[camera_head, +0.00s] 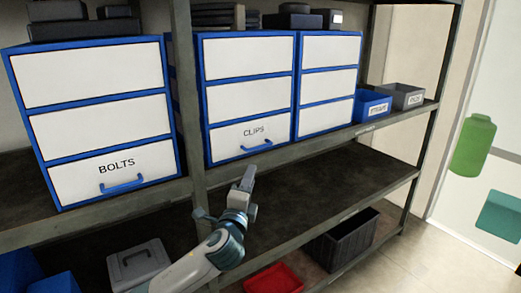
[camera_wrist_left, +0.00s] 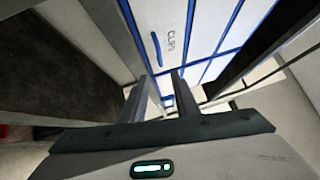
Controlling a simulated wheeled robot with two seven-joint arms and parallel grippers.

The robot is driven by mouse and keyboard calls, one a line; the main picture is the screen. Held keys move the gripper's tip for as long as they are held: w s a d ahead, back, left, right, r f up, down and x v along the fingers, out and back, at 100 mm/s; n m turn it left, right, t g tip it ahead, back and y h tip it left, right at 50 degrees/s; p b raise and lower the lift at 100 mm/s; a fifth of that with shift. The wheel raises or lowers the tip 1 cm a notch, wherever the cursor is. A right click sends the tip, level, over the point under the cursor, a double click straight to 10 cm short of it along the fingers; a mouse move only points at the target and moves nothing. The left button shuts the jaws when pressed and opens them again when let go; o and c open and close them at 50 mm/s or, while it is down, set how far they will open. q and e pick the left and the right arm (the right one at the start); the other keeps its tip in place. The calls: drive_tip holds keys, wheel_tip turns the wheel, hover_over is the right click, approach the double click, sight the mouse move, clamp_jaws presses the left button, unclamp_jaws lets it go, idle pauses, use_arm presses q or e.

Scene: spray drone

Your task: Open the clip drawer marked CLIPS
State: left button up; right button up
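The drawer marked CLIPS (camera_head: 228,143) is the bottom drawer of the middle blue-and-white cabinet. Its white front looks flush, so it is closed. Its blue handle (camera_head: 257,147) is a bar low on the front. In the left wrist view the CLIPS front (camera_wrist_left: 172,17) is turned on its side, and the blue handle (camera_wrist_left: 156,49) lies ahead of the fingers. My left gripper (camera_head: 246,178) is below and in front of the handle, apart from it. In the left wrist view the left gripper (camera_wrist_left: 161,77) has its fingers spread with nothing between them. My right gripper is not in view.
A shelf post (camera_head: 187,100) stands left of the CLIPS cabinet, with the BOLTS cabinet (camera_head: 75,155) beyond it. Small blue (camera_head: 371,106) and grey (camera_head: 402,96) bins sit to the right. The lower shelf (camera_head: 330,185) is bare. A dark crate (camera_head: 341,240) and red tray (camera_head: 273,279) are below.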

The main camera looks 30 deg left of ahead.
use_arm(q)
drive_tip(key=p+x, duration=0.4)
drive_tip(key=x, duration=1.1)
clamp_jaws()
